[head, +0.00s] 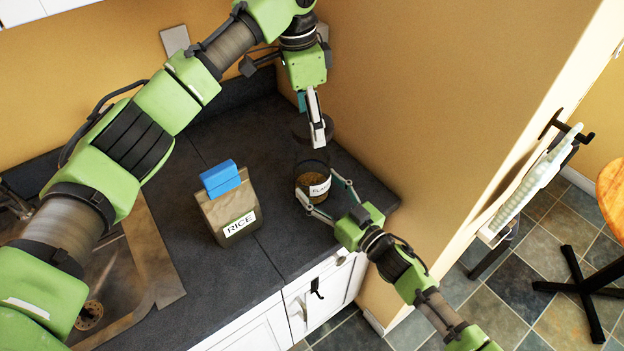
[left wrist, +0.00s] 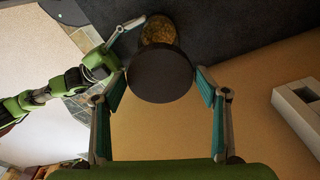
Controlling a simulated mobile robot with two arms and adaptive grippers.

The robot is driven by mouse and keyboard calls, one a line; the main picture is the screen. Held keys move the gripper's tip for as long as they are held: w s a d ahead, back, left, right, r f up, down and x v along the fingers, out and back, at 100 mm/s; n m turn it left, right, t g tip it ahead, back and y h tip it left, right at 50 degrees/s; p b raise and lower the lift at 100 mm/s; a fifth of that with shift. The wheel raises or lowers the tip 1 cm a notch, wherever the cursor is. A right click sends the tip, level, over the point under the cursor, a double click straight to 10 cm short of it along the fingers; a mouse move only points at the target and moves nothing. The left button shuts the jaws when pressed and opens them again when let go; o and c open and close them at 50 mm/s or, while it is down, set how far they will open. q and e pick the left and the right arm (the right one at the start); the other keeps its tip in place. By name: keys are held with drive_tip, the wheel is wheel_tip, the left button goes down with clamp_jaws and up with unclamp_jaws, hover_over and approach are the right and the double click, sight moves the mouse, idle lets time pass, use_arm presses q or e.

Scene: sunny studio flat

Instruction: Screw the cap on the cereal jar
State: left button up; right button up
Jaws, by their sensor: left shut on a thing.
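The cereal jar (head: 312,174) is clear, with golden flakes inside and a white label. It stands upright and open on the dark counter. My right gripper (head: 317,182) has one finger on each side of the jar, and both appear to touch it. My left gripper (head: 314,130) points down above the jar and is shut on the dark round cap (head: 300,127). The cap is apart from the jar rim. In the left wrist view the cap (left wrist: 160,76) sits between the fingertips and hides part of the jar (left wrist: 158,30).
A brown rice bag (head: 228,213) with a blue clip (head: 220,178) stands on the counter (head: 275,225) left of the jar. A sink (head: 105,285) lies at the left. The orange wall (head: 420,90) rises close behind and right of the jar.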

sight(312, 175)
drive_tip(key=c, duration=0.9)
use_arm(q)
drive_tip(key=shift+f, duration=2.45)
use_arm(e)
drive_tip(key=shift+c, duration=0.2)
use_arm(q)
drive_tip(key=shift+f, duration=0.9)
drive_tip(key=shift+f, duration=0.55)
